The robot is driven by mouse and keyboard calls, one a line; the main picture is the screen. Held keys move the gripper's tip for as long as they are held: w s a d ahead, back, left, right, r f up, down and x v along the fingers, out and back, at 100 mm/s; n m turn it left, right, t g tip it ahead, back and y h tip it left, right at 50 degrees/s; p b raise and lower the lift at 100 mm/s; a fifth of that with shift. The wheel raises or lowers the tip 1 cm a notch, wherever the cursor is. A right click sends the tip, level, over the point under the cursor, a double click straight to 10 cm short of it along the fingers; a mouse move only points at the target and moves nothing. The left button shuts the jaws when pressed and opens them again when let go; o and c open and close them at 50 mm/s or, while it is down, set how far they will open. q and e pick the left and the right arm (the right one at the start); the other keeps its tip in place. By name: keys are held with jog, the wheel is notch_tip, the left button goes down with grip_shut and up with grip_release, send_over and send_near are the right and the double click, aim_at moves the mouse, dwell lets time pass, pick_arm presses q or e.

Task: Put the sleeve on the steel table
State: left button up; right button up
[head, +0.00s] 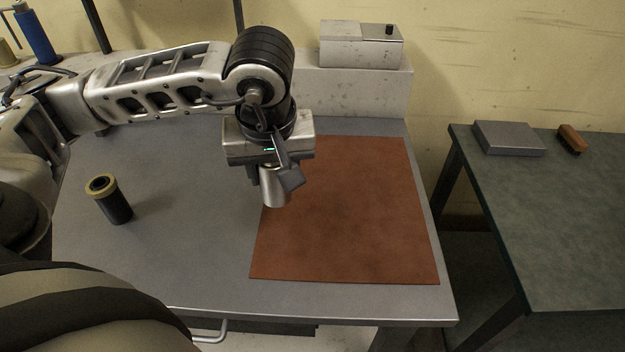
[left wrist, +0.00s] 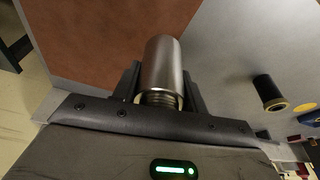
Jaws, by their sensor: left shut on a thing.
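The sleeve (head: 273,190), a plain silvery metal cylinder, is in my left gripper (head: 278,176). It also shows in the left wrist view (left wrist: 163,65), between the two dark fingers, with a ridged end near the palm. My left gripper is shut on it and points down, over the left part of the brown mat. I cannot tell how far its lower end is from the mat. The steel table (head: 185,235) is the grey metal-topped one under the mat. My right gripper is not in view.
The brown mat (head: 345,220) covers the table's right part. A black cylinder with a brass-coloured rim (head: 115,205) stands at the left, with bare tabletop between. A metal box (head: 360,47) is at the back. A green-topped table (head: 565,215) at right holds a grey block (head: 508,138) and a brush (head: 572,139).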

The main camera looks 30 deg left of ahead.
pick_arm(q)
jog(key=w+f, duration=0.2)
jog(key=w+d+f, duration=0.1)
jog(key=w+f, duration=0.1)
jog(key=w+d+f+p, duration=0.1)
jog(key=w+f, duration=0.1)
jog(key=w, duration=0.1)
jog(key=shift+f, duration=0.3)
jog(key=shift+w+f, duration=0.15)
jog(key=shift+f, duration=0.2)
notch_tip(320, 180, down, 2)
jog(key=shift+f+p, duration=0.15)
jog(key=shift+p, duration=0.35)
jog(key=shift+f, duration=0.35)
jog(key=o, duration=1.3)
jog(key=shift+c, duration=0.2)
jog(key=shift+r, duration=0.2)
jog(key=v, duration=1.2)
jog(key=shift+b, duration=0.35)
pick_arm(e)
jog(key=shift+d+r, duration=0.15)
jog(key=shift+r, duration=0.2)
pick_arm(q)
jog(key=shift+a+f, duration=0.1)
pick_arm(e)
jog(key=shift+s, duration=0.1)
